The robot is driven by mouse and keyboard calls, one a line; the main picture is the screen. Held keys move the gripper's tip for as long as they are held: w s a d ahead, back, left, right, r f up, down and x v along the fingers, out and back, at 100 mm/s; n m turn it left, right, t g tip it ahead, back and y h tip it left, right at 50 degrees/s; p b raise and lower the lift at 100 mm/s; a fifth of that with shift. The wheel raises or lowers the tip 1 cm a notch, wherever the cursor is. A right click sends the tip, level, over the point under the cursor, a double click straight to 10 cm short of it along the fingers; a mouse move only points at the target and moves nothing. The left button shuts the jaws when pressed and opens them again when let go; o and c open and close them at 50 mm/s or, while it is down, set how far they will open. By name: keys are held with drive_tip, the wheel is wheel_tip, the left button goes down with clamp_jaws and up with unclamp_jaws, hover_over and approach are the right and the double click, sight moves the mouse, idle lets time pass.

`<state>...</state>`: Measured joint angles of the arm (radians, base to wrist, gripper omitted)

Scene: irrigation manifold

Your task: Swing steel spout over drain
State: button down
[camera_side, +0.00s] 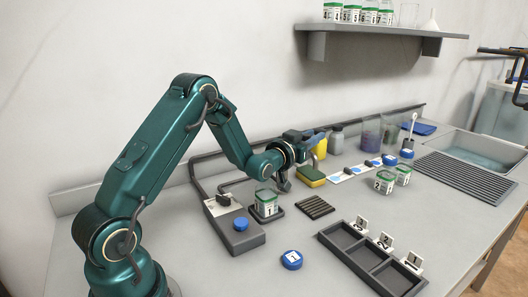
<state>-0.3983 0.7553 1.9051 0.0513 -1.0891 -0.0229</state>
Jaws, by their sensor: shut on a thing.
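My gripper (309,140) is at the end of the arm, above the middle of the bench near the back wall. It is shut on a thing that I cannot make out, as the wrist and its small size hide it. A dark slatted grate (317,207), possibly the drain, lies right of the jar.
A dark tray (345,239) with compartments and a loose blue cap (291,260) are in front. A sink (484,150) with a ribbed drainboard (462,172) is far right.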

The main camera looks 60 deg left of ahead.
drive_tip(key=shift+w+r, duration=0.1)
drive_tip(key=shift+w+a+n+g+y, duration=0.1)
drive_tip(key=shift+w+n+g+y, duration=0.2)
drive_tip(key=shift+y, duration=0.25)
drive_tip(key=shift+w+a+n+g+y, duration=0.15)
drive_tip(key=shift+n+g+y, duration=0.2)
drive_tip(key=shift+y, duration=0.2)
drive_tip(key=c, duration=0.7)
unclamp_jaws()
drive_tip(key=shift+s, duration=0.1)
drive_tip(key=shift+v, duration=2.5)
